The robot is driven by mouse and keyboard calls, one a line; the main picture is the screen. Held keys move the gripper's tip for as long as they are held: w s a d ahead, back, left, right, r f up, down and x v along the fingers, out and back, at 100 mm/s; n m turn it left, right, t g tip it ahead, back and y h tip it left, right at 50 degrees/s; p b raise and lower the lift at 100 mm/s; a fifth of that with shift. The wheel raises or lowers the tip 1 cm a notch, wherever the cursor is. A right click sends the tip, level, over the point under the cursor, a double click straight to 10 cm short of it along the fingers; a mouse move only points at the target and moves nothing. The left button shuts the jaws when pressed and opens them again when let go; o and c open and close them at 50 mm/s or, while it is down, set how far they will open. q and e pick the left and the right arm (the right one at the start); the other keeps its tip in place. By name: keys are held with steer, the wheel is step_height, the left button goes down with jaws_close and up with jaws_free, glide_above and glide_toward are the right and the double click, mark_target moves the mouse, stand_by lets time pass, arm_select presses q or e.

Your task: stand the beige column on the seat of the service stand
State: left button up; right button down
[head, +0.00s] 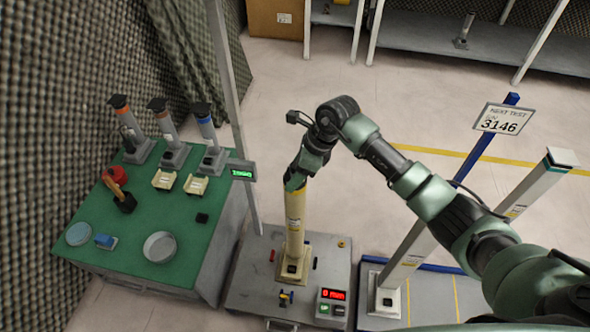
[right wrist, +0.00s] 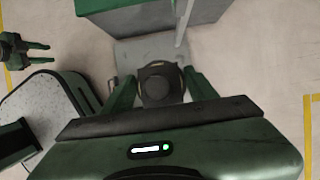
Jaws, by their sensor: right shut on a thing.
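The beige column (head: 295,232) is upright over the grey service stand (head: 250,290). Its square beige foot with a dark plate is at the seat area of the stand; I cannot tell whether it rests there or hangs just above. My right gripper (head: 298,178) is shut on the upper part of the column. In the right wrist view, the column's dark round top (right wrist: 158,88) sits between the two green fingers of the right gripper (right wrist: 160,95). My left gripper (right wrist: 38,52) shows at the left edge of that view, its fingers apart and empty; it is outside the head view.
A green-topped table (head: 135,215) at left holds several short posts, trays and small tools. A thin pole stands between table and stand. The stand carries a red display (head: 333,295) reading 0 mm. A white column (head: 405,262) stands right of it, near my arm.

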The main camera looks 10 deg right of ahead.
steer(key=shift+w+a+r, duration=0.1)
steer(key=shift+r, duration=0.05)
steer(key=c, duration=0.9)
jaws_free()
steer(key=shift+f, duration=0.2)
steer(key=o, duration=0.5)
steer(key=shift+c, duration=0.2)
arm_select(q)
steer(key=shift+s, duration=0.25)
steer(key=shift+w, duration=0.1)
arm_select(e)
steer(key=shift+r, duration=0.1)
steer(key=shift+r, duration=0.25)
arm_select(q)
steer(key=s+f, duration=0.1)
steer(key=s+f+p, duration=0.1)
steer(key=f, duration=0.1)
steer(key=shift+s+a+f, duration=0.15)
steer(key=shift+s+a, duration=0.05)
arm_select(e)
steer(key=v, duration=1.1)
steer(key=shift+s+d+r, duration=0.2)
steer(key=shift+d+r, duration=0.05)
steer(key=shift+a, duration=0.1)
